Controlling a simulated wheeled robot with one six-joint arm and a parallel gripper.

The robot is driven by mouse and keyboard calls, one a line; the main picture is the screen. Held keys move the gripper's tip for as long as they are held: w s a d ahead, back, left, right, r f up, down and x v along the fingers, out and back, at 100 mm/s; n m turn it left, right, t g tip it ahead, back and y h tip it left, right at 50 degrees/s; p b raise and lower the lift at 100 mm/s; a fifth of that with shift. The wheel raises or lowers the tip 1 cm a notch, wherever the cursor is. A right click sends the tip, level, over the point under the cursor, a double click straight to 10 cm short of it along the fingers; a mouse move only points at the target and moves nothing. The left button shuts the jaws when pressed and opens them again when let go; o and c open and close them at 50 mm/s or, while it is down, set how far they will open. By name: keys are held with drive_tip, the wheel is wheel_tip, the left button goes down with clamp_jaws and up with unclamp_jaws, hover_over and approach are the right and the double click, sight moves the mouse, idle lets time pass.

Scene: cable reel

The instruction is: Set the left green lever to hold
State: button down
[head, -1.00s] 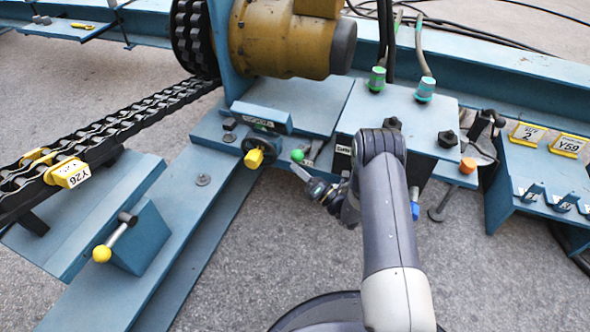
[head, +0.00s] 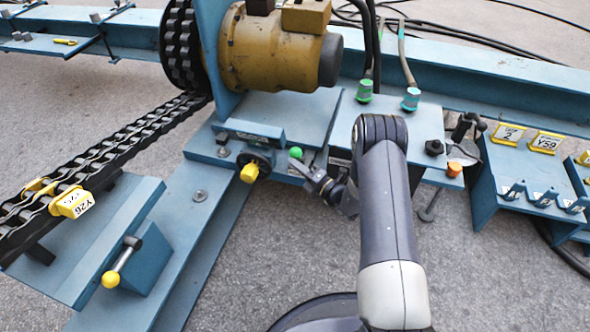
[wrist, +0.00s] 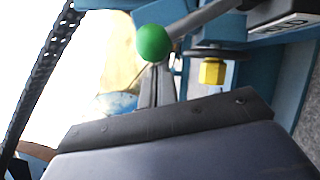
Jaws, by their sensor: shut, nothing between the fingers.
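The left green lever shows as a green ball knob (head: 296,153) on the blue machine frame, just right of a black round fitting with a yellow knob. In the wrist view the green ball (wrist: 153,43) is large, at the tip of my gripper (wrist: 157,70), with a grey rod running up and right from it. My gripper (head: 293,163) is shut and empty, its tip close below the ball in the head view. I cannot tell whether it touches the ball. A dark label plate (wrist: 285,22) with partly cut-off lettering is at upper right.
A yellow knob (head: 249,173) on a black fitting (head: 258,159) sits close left of my gripper. A yellow-tipped lever (head: 111,279) stands at lower left. Hoses with green (head: 364,90) and teal (head: 411,98) fittings rise behind my arm. An orange knob (head: 454,169) is to the right.

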drive_tip(key=shift+w+d+r, duration=0.25)
drive_tip(key=shift+w+r, duration=0.4)
drive_tip(key=shift+s, duration=0.1)
